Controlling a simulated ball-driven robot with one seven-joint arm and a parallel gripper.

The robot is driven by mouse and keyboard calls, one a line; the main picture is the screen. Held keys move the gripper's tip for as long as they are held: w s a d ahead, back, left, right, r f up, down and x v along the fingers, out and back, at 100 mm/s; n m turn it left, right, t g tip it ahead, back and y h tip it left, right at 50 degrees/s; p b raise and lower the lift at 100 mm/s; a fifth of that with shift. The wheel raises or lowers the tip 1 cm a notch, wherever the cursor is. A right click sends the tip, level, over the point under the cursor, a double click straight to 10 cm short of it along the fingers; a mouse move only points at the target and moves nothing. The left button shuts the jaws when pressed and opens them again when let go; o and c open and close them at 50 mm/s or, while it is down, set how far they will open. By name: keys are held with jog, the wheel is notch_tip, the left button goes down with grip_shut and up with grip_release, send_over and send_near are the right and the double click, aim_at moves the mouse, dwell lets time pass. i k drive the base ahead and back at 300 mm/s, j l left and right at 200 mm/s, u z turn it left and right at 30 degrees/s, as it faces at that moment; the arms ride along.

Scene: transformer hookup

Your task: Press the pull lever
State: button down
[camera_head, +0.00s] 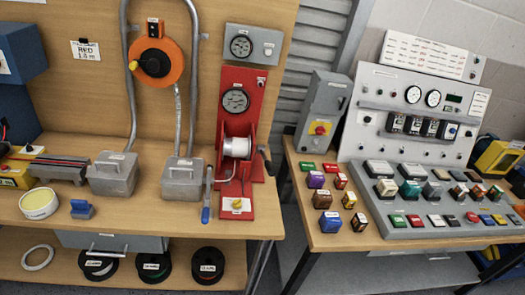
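No label that I can read marks the pull lever. A thin grey bar with a blue grip (206,214) is at the left of the red stand (233,90), near the bench's front edge; it may be the lever. The stand carries a white spool (237,146) and a dark crank handle (266,160) on its right side. A yellow knob (237,204) sits on a white plate at the stand's foot. My gripper is not in view, and nothing of it touches these parts.
Two grey metal boxes (112,174) stand left of the stand. An orange reel (155,62) hangs on the wooden backboard (82,85). Wire spools (207,265) lie on the lower shelf. At right, a second table bears a grey control panel (415,150); a gap separates the tables.

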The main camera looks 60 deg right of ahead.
aim_at(260, 149)
jog(key=i+l+z, duration=0.1)
jog(key=i+l, duration=0.15)
jog(key=l, duration=0.25)
jog(key=i+l+z, duration=0.1)
jog(key=i+l, duration=0.15)
jog(key=l, duration=0.25)
jog(key=i+l, duration=0.3)
jog(key=l, duration=0.15)
jog(key=i+l+z, duration=0.15)
jog(key=i+l, duration=0.15)
jog(key=l, duration=0.2)
